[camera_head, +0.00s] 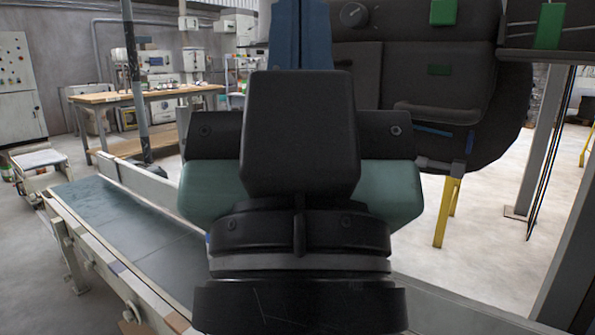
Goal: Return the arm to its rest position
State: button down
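My arm (298,230) fills the middle foreground as a black block above dark rounded joints with a grey ring. It rises from the bottom edge and points away from the camera. No gripper fingers show, so I cannot tell what they are doing or whether they hold anything. Behind the block, a dark bolted bar (215,134) and teal-green parts (206,190) stick out on both sides. I cannot tell whether they belong to my arm or the machine.
A conveyor (150,245) with a dark belt and pale side rails runs along the left. The large dark machine (440,70) stands at upper right, with a yellow leg (446,212) and a grey post (548,130). A wooden workbench (150,95) is at back left. Floor is open at right.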

notch_tip(320, 180, up, 35)
jog(key=p, duration=3.2)
jog(key=shift+a+p, duration=0.15)
jog(key=shift+p, duration=0.25)
jog(key=shift+w+r, duration=0.1)
